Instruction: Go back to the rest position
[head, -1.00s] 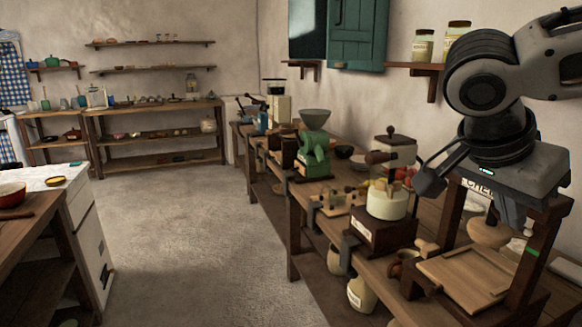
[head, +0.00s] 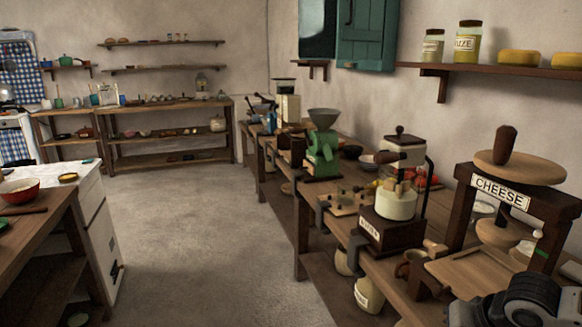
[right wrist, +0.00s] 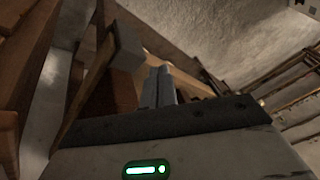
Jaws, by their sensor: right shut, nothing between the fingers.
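In the head view part of my right arm shows at the lower right corner, in front of the cheese press (head: 508,190); its gripper is out of that view. In the right wrist view my right gripper (right wrist: 160,88) has its two fingers together with nothing between them. Wooden beams stand close to its left, and pale floor lies beyond. My left gripper is in neither current view.
A long workbench (head: 345,222) on the right holds a green grinder (head: 322,150) and a box mill (head: 392,212). A wall shelf (head: 480,70) is above. A counter (head: 88,190) stands at the left. The floor (head: 200,230) between is clear.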

